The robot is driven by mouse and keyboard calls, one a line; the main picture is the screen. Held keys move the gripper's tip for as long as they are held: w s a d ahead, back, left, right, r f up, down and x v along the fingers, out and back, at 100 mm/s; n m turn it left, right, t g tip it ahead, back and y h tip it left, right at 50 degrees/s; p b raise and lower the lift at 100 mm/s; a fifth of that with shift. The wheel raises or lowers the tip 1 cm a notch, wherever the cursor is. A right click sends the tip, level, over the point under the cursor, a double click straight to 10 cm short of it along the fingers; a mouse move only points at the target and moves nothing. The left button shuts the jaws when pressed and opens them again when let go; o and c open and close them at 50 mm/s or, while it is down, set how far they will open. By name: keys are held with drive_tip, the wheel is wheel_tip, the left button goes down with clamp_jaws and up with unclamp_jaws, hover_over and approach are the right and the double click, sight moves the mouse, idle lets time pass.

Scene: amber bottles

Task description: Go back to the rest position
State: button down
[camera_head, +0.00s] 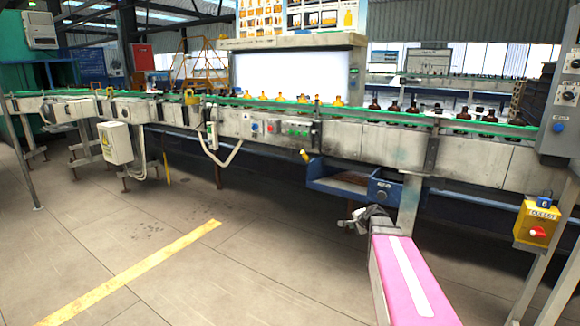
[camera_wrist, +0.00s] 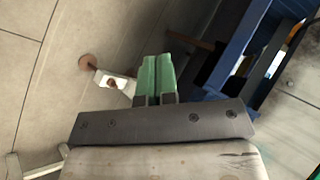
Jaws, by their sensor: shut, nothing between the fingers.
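My gripper (camera_wrist: 157,76) shows in the wrist view with its two green fingers side by side and touching. Nothing is between them. In the head view my gripper (camera_head: 350,221) is small and dark at the end of my pink arm, in front of the conveyor. It is over the floor, just below a blue bin. Amber bottles (camera_head: 394,106) stand in a row on the conveyor (camera_head: 290,128), well above and behind the gripper. Those left of them look yellow against a bright panel.
The blue bin (camera_head: 340,182) hangs under the conveyor, close to my gripper; blue structure (camera_wrist: 240,50) also shows at right in the wrist view. A yellow box (camera_head: 536,222) with a red knob is at right. Floor (camera_head: 200,275) with a yellow stripe is clear at left.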

drive_tip(key=s+a+f+n+g+h, duration=0.1)
drive_tip(key=s+a+f+n+g, duration=0.1)
drive_tip(key=s, duration=0.6)
drive_tip(key=s+a+f+n+g+h, duration=0.1)
drive_tip(key=s+a+f+n+g, duration=0.2)
drive_tip(key=s, duration=0.5)
drive_tip(key=s+a+f+n+g+h, duration=0.1)
drive_tip(key=s+a+n+g, duration=0.3)
drive_tip(key=s+n, duration=0.4)
drive_tip(key=shift+s+a+f, duration=0.3)
drive_tip(key=shift+a+f, duration=0.6)
